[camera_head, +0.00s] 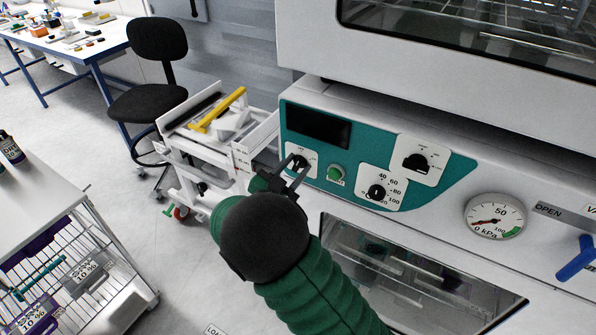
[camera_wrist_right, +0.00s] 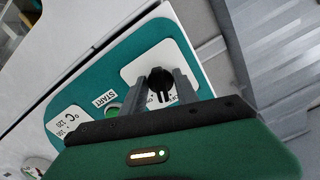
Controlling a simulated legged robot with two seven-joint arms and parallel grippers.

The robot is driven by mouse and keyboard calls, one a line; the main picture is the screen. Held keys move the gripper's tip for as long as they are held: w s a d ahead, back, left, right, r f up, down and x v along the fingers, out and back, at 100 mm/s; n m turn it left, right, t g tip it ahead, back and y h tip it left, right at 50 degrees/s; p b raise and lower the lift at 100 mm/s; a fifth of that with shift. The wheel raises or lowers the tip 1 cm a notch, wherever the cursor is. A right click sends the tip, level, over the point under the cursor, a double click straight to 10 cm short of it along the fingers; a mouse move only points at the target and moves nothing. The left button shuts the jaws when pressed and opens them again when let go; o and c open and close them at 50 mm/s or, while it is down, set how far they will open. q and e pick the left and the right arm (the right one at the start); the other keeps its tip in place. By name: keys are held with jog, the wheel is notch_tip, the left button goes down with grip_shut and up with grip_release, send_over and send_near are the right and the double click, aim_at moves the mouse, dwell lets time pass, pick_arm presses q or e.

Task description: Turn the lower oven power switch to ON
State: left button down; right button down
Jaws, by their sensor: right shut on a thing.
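The lower oven's teal control panel (camera_head: 355,150) is in front of me. Its power switch (camera_head: 299,163) is a small black knob on a white plate at the panel's left end. In the right wrist view the black knob (camera_wrist_right: 160,82) sits between the two grey fingers. My right gripper (camera_head: 296,169) is at the switch, shut on the knob; it also shows in the right wrist view (camera_wrist_right: 162,92). The plate's markings are partly hidden by the fingers, so I cannot read the knob's position. My left gripper is not in view.
A green START button (camera_head: 336,172), a temperature dial (camera_head: 377,192) and another black knob (camera_head: 415,162) are right of the switch. A pressure gauge (camera_head: 495,216) and blue valve handle (camera_head: 577,258) are further right. A white cart (camera_head: 210,150) stands left.

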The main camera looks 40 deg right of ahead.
jog(key=shift+w+a+f+m+b, duration=0.1)
jog(key=shift+a+f+m+b, duration=0.1)
jog(key=shift+m+b, duration=0.45)
jog(key=shift+m, duration=0.25)
jog(key=shift+r, duration=0.15)
jog(key=shift+f+m+b, duration=0.2)
jog(key=shift+m+b, duration=0.4)
jog(key=shift+b, duration=0.2)
jog(key=m+b, duration=0.4)
jog(key=b, duration=0.1)
jog(key=c, duration=1.4)
grip_release()
jog(key=shift+r+m+b, duration=0.2)
jog(key=shift+m+b, duration=0.1)
jog(key=shift+o, duration=1.3)
jog(key=shift+a+r, duration=0.15)
jog(key=o, duration=0.3)
jog(key=shift+a+r, duration=0.1)
jog(key=shift+a, duration=0.05)
